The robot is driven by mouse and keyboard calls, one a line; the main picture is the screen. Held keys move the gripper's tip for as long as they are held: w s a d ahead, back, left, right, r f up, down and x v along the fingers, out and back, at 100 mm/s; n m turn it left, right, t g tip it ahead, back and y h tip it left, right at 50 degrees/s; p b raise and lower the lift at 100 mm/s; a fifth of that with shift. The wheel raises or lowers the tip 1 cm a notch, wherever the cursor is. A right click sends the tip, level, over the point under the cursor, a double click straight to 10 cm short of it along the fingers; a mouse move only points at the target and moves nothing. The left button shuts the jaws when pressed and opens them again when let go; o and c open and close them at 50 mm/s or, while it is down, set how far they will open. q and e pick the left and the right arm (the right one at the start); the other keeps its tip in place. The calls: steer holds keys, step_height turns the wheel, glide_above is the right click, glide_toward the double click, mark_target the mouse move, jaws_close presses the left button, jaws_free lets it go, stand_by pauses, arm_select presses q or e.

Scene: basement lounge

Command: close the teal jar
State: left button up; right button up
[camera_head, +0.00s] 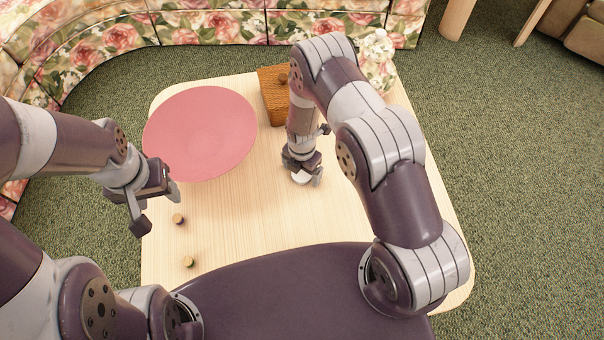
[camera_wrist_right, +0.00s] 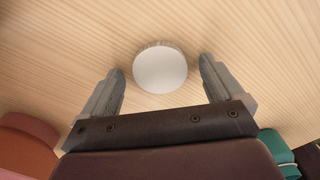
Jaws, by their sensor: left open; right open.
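A teal thing, likely the teal jar (camera_wrist_right: 272,148), shows only in part at the lower right of the right wrist view, partly hidden by my gripper. I cannot make it out in the head view. A white round piece with a ribbed edge, like a lid (camera_wrist_right: 160,69), lies on the table. It also shows in the head view (camera_head: 301,178), below my right gripper (camera_head: 302,171). That gripper is open, with its fingers (camera_wrist_right: 163,88) on either side of the white piece and apart from it. My left gripper (camera_head: 156,209) is open and empty over the table's left edge.
A light wooden table (camera_head: 250,215) bears a round pink mat (camera_head: 200,132), a brown woven-looking box (camera_head: 272,95) and two small cork-like pieces (camera_head: 178,218) (camera_head: 188,261). A floral sofa (camera_head: 200,22) curves behind. The table's middle is clear.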

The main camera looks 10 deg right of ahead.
steer(key=shift+c, duration=0.2)
steer(key=c, duration=1)
steer(key=shift+c, duration=0.2)
steer(key=shift+r, duration=0.15)
steer(key=shift+r, duration=0.35)
steer(key=r+p, duration=0.1)
steer(key=r, duration=0.1)
steer(key=r+p, duration=0.1)
steer(key=r, duration=0.1)
steer(key=shift+s+d, duration=0.1)
steer(key=shift+d, duration=0.3)
steer(key=s+d+r+p, duration=0.2)
steer(key=d+r, duration=0.4)
steer(key=d, duration=0.4)
steer(key=shift+s, duration=0.8)
steer(key=shift+d, duration=0.1)
